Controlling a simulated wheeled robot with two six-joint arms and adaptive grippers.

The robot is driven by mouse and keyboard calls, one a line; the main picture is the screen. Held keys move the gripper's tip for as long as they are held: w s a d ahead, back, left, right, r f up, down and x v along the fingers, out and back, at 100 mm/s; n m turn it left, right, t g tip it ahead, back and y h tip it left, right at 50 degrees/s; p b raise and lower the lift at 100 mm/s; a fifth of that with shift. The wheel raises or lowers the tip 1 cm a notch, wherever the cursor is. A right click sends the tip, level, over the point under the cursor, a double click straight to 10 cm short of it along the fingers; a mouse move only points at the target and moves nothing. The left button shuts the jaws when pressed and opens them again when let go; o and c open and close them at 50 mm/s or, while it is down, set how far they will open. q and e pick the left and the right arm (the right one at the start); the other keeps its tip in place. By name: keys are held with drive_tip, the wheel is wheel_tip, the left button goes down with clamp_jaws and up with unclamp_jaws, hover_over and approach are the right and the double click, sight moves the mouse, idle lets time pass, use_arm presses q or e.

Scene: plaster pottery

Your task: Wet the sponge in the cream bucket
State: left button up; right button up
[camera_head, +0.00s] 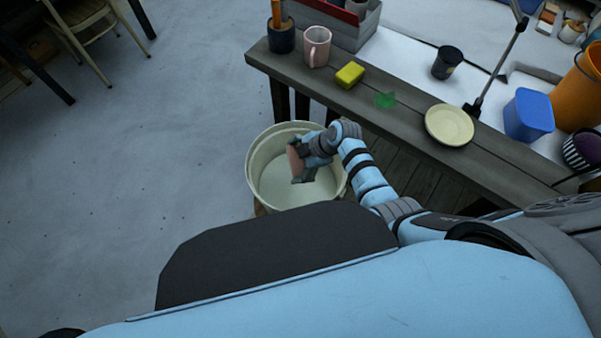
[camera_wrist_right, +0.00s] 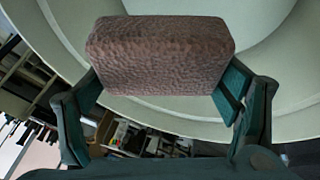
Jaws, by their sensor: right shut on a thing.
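The cream bucket (camera_head: 262,183) stands below and left of the bench in the head view. My right gripper (camera_head: 303,174) is over the bucket's opening, shut on a brownish-pink sponge (camera_head: 295,160). In the right wrist view the sponge (camera_wrist_right: 160,55) is a rough block between the two fingers of the gripper (camera_wrist_right: 160,88). The bucket's pale inside (camera_wrist_right: 285,95) fills much of the view behind it. I cannot tell whether the sponge touches any water. My left gripper is not in view.
The dark bench (camera_head: 415,122) runs along the bucket's right. The floor (camera_head: 130,150) left of the bucket is clear.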

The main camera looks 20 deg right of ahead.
sight(296, 160)
wheel_tip(296, 160, up, 9)
drive_tip(key=p, duration=0.8)
drive_tip(key=shift+r, duration=0.2)
drive_tip(key=shift+f, duration=0.1)
idle(1.3)
wheel_tip(296, 160, up, 4)
drive_tip(key=shift+f, duration=0.1)
idle(0.5)
